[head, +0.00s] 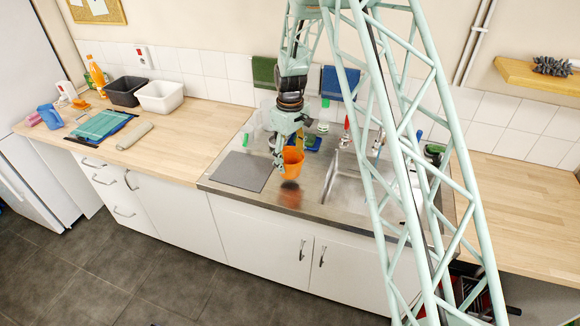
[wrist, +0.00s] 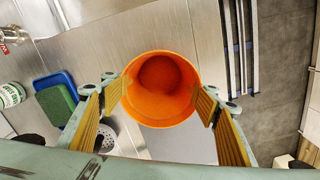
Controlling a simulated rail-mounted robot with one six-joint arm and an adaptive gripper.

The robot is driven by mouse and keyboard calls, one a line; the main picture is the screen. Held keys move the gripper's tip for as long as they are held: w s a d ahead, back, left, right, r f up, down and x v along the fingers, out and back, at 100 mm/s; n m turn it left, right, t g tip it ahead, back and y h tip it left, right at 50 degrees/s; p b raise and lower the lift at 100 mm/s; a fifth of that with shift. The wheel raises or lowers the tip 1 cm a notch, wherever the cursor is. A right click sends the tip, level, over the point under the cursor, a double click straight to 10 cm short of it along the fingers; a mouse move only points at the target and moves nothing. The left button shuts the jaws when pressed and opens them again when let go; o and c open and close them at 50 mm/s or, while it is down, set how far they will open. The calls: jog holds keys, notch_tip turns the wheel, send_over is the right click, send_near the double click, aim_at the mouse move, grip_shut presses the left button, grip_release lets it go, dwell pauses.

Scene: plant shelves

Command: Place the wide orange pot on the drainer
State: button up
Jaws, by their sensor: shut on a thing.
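The wide orange pot (head: 293,161) is held upright in my gripper (head: 282,152), above the steel sink counter (head: 320,205). Its dark shadow and orange reflection show on the steel below. In the wrist view the pot (wrist: 160,75) is seen from above, its inside empty, with one yellow-padded finger of my gripper (wrist: 164,97) on either side of its rim. A flat grey mat (head: 243,171) lies on the counter to the left of the pot. I cannot tell whether this mat or the bare steel surface is the drainer.
The sink basin (head: 350,178) is right of the pot. Behind it are a blue-green sponge (head: 312,143), a tap (head: 377,145) and small bottles. A black tub (head: 126,91) and a white tub (head: 160,96) stand on the wooden worktop. The counter's front edge is close.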

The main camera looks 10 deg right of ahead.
dwell(0.4)
jog(key=shift+w+f+p, duration=0.1)
jog(key=shift+f+p, duration=0.2)
jog(key=shift+f, duration=1.45)
jog(key=shift+f, duration=0.15)
jog(key=o, duration=0.9)
jog(key=shift+r, duration=0.2)
jog(key=shift+r+b, duration=0.45)
jog(key=shift+r, duration=5.5)
jog(key=shift+r, duration=0.1)
